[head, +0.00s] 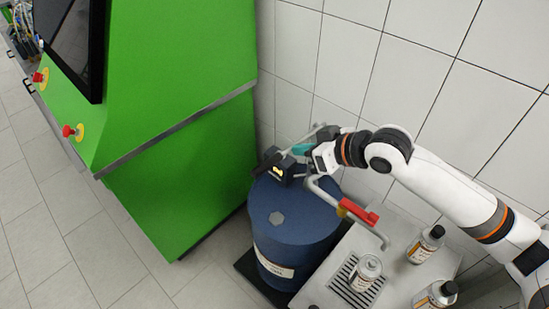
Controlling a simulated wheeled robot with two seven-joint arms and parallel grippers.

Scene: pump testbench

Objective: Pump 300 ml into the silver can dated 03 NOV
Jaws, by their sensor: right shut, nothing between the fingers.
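A blue drum (288,225) stands below the wall with a dark hand pump (279,170) on top. The pump has a small lit display and a lever with a teal grip (301,149). My right gripper (311,155) is shut and empty, close beside the teal grip; I cannot tell whether it touches. A grey outlet pipe (327,196) with a red valve handle (361,212) curves down towards the bench. A silver can (366,273) without a visible cap stands upright on the drip grate (344,283). Its date is too small to read. My left gripper is not in view.
Two more cans with black caps, one standing at the right (425,246) and one at the front (436,296), are on the light bench (398,268). A green cabinet (180,150) with red buttons and a dark screen fills the left. The tiled floor in front is clear.

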